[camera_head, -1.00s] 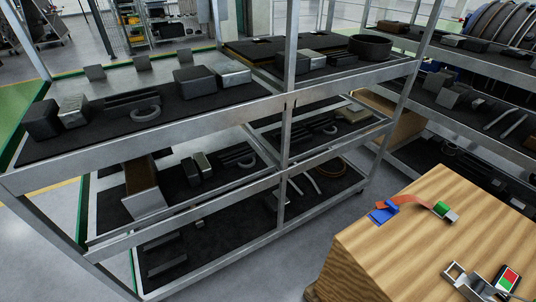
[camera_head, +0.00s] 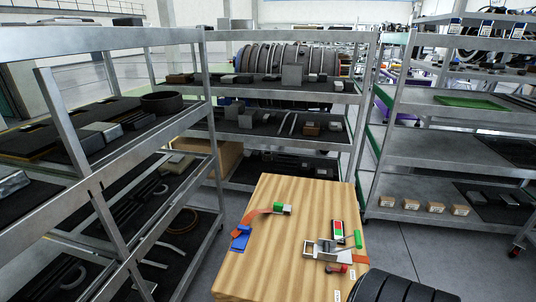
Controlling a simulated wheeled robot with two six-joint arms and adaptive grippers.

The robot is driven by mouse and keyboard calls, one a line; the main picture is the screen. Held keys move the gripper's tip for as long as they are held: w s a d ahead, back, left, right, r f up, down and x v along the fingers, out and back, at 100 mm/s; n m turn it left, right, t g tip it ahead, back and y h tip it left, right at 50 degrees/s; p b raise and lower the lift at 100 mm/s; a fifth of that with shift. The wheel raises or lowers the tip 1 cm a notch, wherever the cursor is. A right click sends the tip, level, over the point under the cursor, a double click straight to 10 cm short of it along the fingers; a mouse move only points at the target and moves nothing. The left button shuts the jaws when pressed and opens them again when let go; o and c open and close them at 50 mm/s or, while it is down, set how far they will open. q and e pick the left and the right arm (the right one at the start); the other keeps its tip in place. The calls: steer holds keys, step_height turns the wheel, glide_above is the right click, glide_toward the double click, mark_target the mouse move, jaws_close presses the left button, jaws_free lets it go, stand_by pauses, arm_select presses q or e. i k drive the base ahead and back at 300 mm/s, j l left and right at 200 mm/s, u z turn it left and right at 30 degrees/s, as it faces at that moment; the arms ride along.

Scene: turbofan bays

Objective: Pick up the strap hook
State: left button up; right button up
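A wooden crate (camera_head: 262,262) stands in the lower middle. On its top lies an orange strap (camera_head: 258,215) with a blue piece (camera_head: 240,238) at its left end and a green and grey end piece (camera_head: 283,208). To its right lies a metal buckle or ratchet (camera_head: 322,249) with orange strap, a green tab and a red part. I cannot tell for sure which of these parts is the strap hook. Neither of my grippers shows, and nothing is seen holding these parts.
A small red and green panel (camera_head: 338,232) lies on the crate. Metal shelf racks stand at the left (camera_head: 140,149), behind (camera_head: 290,94) and at the right (camera_head: 430,150). A black ribbed rounded thing (camera_head: 395,288) is at the crate's lower right. Grey floor (camera_head: 400,250) is open right of the crate.

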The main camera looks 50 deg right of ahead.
mark_target(279, 208)
steer(key=z, duration=1.7)
